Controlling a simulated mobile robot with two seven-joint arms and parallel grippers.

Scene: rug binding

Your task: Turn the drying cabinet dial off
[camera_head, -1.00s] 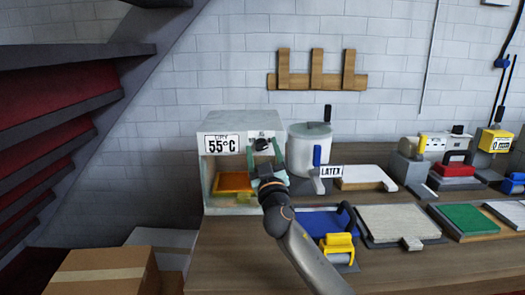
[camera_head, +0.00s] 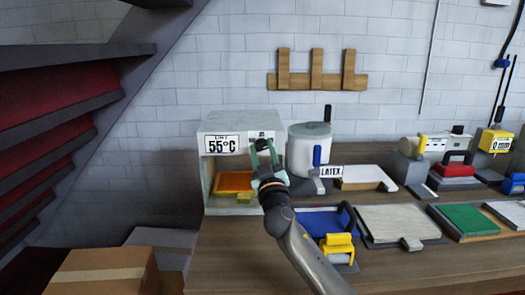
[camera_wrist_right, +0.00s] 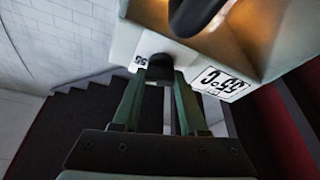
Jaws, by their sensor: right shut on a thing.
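The drying cabinet (camera_head: 227,123) is a pale box with an open front, standing on the left end of the bench. A "55°C" sign (camera_head: 222,145) is on its front, and it also shows in the right wrist view (camera_wrist_right: 221,82). Its dark dial (camera_head: 262,144) is at the front's upper right, partly covered by my fingers. My right gripper (camera_head: 265,153) has green fingers on either side of the dial and is shut on it. In the right wrist view the dial (camera_wrist_right: 160,67) sits between the fingertips. Its pointer direction cannot be told. My left gripper is not in view.
An orange tray (camera_head: 234,182) lies inside the cabinet. A lidded pot (camera_head: 310,148) with a "LATEX" sign (camera_head: 331,172) stands close to the right. A blue pad (camera_head: 322,221) and yellow tool (camera_head: 340,244) lie in front. Boxes (camera_head: 105,271) stand at lower left.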

